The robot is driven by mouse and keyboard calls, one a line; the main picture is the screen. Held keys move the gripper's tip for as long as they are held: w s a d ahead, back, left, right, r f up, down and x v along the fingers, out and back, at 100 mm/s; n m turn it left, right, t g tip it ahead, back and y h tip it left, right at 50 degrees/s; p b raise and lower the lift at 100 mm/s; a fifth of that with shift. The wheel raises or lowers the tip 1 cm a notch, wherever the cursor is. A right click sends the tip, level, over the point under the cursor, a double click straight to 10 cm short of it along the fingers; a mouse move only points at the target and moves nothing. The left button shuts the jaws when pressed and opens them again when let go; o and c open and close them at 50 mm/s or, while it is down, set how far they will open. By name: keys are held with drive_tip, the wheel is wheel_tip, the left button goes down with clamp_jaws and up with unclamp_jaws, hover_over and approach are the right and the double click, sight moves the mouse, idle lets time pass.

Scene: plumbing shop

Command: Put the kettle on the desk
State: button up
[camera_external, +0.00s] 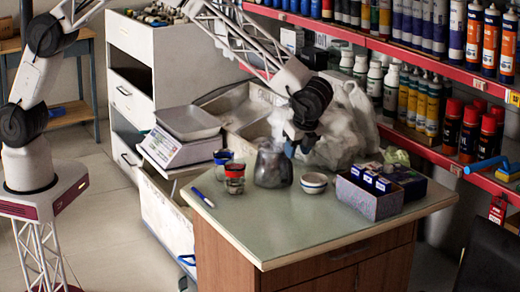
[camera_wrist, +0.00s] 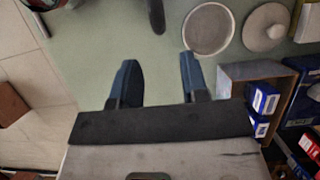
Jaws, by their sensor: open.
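A dark, smoky, rounded vessel, which looks like the kettle (camera_external: 272,167), stands upright on the green-topped desk (camera_external: 270,226). My gripper (camera_external: 299,148) is above the desk, just right of the kettle's top in the external view; I cannot tell whether they touch. In the wrist view my gripper (camera_wrist: 158,62) is open, with nothing between its two fingers. A dark curved piece (camera_wrist: 156,15) at the top edge of that view may be the kettle's handle; most of that object is cut off.
A small bowl (camera_external: 314,183) and a box of blue packages (camera_external: 370,203) stand right of the kettle. Jars (camera_external: 235,180) and a blue pen (camera_external: 202,197) lie left. A pale knobbed disc (camera_wrist: 264,28) shows in the wrist view. Plastic bags are behind. The desk's front is clear.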

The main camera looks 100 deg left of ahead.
drive_tip(key=shift+v, duration=1.75)
drive_tip(key=s+d+r+n+t+h, duration=0.1)
drive_tip(key=s+d+r+n, duration=0.1)
drive_tip(key=s+r, duration=1.1)
drive_tip(key=s+d+r+n+t+h, duration=0.1)
drive_tip(key=s+d+r+n+t, duration=0.15)
drive_tip(key=s+r, duration=1.05)
drive_tip(key=s+d+f+n+t, duration=0.1)
drive_tip(key=s+f+n, duration=0.1)
drive_tip(key=s, duration=1.6)
drive_tip(key=s+d+f+n+t+h, duration=0.1)
drive_tip(key=s+f+n, duration=0.1)
drive_tip(key=s, duration=1.6)
drive_tip(key=shift+f, duration=0.15)
